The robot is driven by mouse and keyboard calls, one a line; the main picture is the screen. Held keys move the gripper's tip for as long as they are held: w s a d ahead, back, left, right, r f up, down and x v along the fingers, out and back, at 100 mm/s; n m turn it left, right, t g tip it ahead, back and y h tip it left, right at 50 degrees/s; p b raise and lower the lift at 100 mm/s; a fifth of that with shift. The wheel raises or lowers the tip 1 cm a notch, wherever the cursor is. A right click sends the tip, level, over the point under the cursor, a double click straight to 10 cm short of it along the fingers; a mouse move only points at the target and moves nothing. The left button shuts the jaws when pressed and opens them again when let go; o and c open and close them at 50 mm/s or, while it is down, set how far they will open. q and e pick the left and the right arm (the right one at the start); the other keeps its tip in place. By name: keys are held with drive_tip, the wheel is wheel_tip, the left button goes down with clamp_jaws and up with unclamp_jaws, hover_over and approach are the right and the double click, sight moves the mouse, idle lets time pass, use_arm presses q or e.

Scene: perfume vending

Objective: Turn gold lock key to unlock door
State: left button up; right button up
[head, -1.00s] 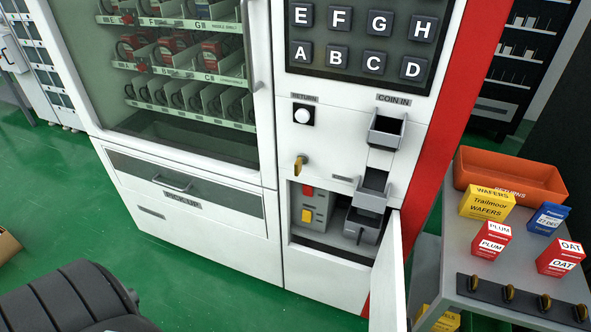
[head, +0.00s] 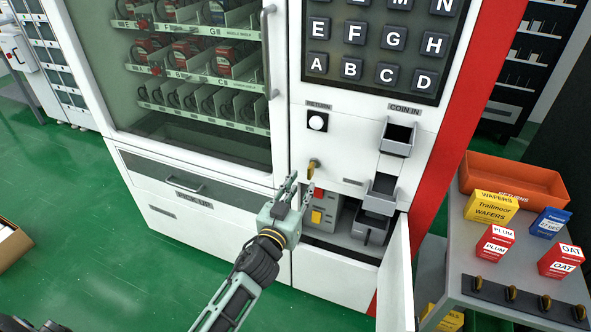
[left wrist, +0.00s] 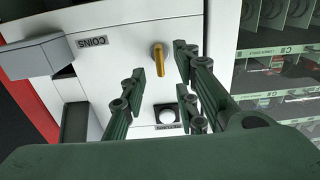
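The gold key (head: 311,168) sticks out of the white front of the vending machine, below the return button and above the open lower compartment. It also shows in the left wrist view (left wrist: 158,58). My left gripper (head: 299,190) is just below the key. In the left wrist view its fingers (left wrist: 158,75) are spread apart with the key in the gap near the tips, and nothing is held. I cannot tell how far the tips are from the key in depth. The small door (head: 397,272) of the lower compartment stands open. My right gripper is not in view.
The compartment holds a grey box with red and yellow buttons (head: 317,216). A coin chute (head: 398,138) sticks out at the upper right. A side table (head: 470,235) carries snack boxes, an orange bin (head: 515,180) and several gold-coloured hooks.

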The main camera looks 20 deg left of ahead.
sight(309, 175)
use_arm(q)
drive_tip(key=shift+w+r, duration=0.25)
drive_tip(key=shift+w, duration=0.15)
drive_tip(key=w, duration=0.7)
drive_tip(key=shift+d+f, duration=0.15)
drive_tip(key=shift+c, duration=0.3)
clamp_jaws()
